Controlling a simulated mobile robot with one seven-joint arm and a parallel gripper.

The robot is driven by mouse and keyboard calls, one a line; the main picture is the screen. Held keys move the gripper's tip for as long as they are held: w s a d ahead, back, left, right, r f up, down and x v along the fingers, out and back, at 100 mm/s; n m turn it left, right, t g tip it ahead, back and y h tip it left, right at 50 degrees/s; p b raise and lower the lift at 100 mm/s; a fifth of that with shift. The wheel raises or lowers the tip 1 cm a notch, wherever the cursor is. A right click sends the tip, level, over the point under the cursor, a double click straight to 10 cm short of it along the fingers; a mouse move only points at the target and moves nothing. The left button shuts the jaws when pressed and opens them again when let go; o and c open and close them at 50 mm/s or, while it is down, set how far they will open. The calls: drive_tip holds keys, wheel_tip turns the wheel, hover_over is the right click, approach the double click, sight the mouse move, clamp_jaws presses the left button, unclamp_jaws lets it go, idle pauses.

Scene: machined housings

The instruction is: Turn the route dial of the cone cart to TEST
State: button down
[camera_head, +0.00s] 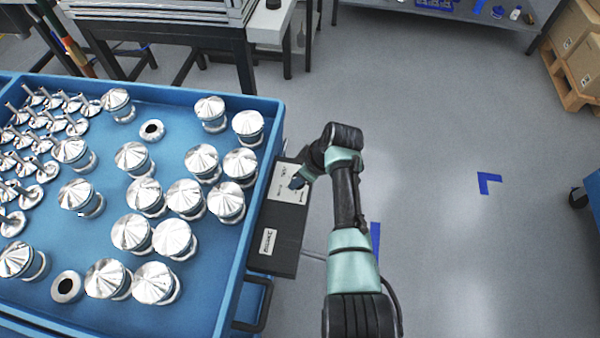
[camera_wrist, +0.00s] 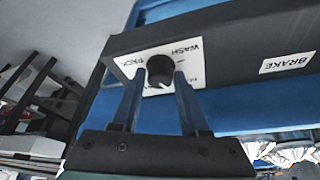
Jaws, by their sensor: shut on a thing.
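The blue cone cart (camera_head: 232,290) fills the left of the head view, with a dark control box (camera_head: 285,232) on its right side. In the wrist view, the route dial (camera_wrist: 159,68) is a small black round knob on a white label plate (camera_wrist: 189,58). WASH and PACK are readable on the plate; another word is partly covered by a finger, and I cannot read TEST. My gripper (camera_wrist: 161,76) has its two blue fingers on either side of the dial, shut on it. In the head view my gripper (camera_head: 298,181) reaches the box's upper part. The dial's pointer direction is unclear.
A BRAKE label (camera_wrist: 287,62) is on the same box; it also shows in the head view (camera_head: 268,241). Several shiny metal cones (camera_head: 131,232) stand in the cart. The floor (camera_head: 440,240) right of my arm is clear apart from blue tape marks.

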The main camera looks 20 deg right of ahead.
drive_tip(key=m+h+p, duration=0.1)
drive_tip(key=m, duration=0.1)
drive_tip(key=m+h+p, duration=0.1)
drive_tip(key=m+p, duration=0.1)
drive_tip(key=m, duration=0.1)
drive_tip(key=shift+a+r+t, duration=0.1)
drive_tip(key=shift+a+t, duration=0.1)
drive_tip(key=shift+t, duration=0.1)
drive_tip(key=m+h, duration=0.1)
drive_tip(key=m, duration=0.1)
drive_tip(key=m+p, duration=0.1)
drive_tip(key=m, duration=0.2)
drive_tip(key=shift+a+h, duration=0.1)
drive_tip(key=shift+h, duration=0.3)
drive_tip(key=shift+c, duration=2.1)
unclamp_jaws()
drive_tip(key=p+v, duration=0.1)
drive_tip(key=v, duration=1.1)
drive_tip(key=shift+s+a+r+p, duration=0.15)
drive_tip(key=shift+a+r+p, duration=0.05)
drive_tip(key=shift+r+p, duration=0.15)
